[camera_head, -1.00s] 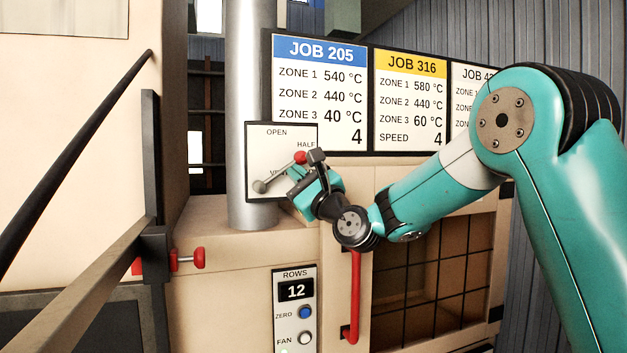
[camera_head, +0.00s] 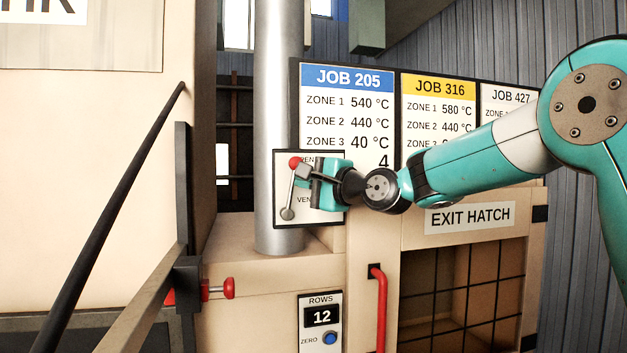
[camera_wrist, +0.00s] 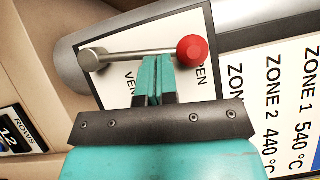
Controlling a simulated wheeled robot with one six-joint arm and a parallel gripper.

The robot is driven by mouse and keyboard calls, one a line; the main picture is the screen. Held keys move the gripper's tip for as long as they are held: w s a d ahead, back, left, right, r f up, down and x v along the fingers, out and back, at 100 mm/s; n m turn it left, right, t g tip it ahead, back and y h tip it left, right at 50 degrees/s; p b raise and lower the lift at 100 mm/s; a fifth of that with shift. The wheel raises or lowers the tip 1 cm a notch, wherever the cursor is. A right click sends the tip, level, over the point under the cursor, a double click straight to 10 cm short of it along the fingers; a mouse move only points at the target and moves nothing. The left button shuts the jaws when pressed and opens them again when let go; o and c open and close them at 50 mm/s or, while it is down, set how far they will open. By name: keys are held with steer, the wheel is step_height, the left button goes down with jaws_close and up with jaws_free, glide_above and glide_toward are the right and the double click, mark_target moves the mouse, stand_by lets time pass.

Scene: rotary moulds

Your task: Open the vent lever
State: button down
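The vent lever (camera_head: 291,188) is a grey rod with a red knob, on a white panel (camera_head: 324,216) fixed in front of a metal pipe. In the head view it stands nearly upright, its round pivot at the bottom and its knob by the partly hidden OPEN label. My gripper (camera_head: 306,172) is at the lever's right side, just below the knob. In the wrist view, the two teal fingers (camera_wrist: 154,62) are close together with their tips at the lever rod (camera_wrist: 130,53), between pivot and knob (camera_wrist: 191,50). The rod runs across the tips, not visibly between them. Exact contact is unclear.
Job boards (camera_head: 348,76) are behind my arm at the right. A red handle (camera_head: 380,308) and the exit hatch (camera_head: 470,217) are below it. A black rail (camera_head: 118,190) and a red-knobbed latch (camera_head: 228,288) are at the left.

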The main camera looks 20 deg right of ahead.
steer(key=shift+a+r+n+g+p, duration=0.2)
steer(key=shift+a+n+g+p, duration=0.1)
steer(key=shift+a+n+g, duration=0.35)
steer(key=shift+h, duration=0.3)
steer(key=shift+d, duration=0.15)
steer(key=w+d+b+v, duration=0.1)
steer(key=b+v, duration=0.4)
steer(key=v, duration=0.7)
steer(key=shift+d+f+b, duration=0.3)
steer(key=shift+d+f, duration=0.05)
steer(key=shift+d, duration=0.55)
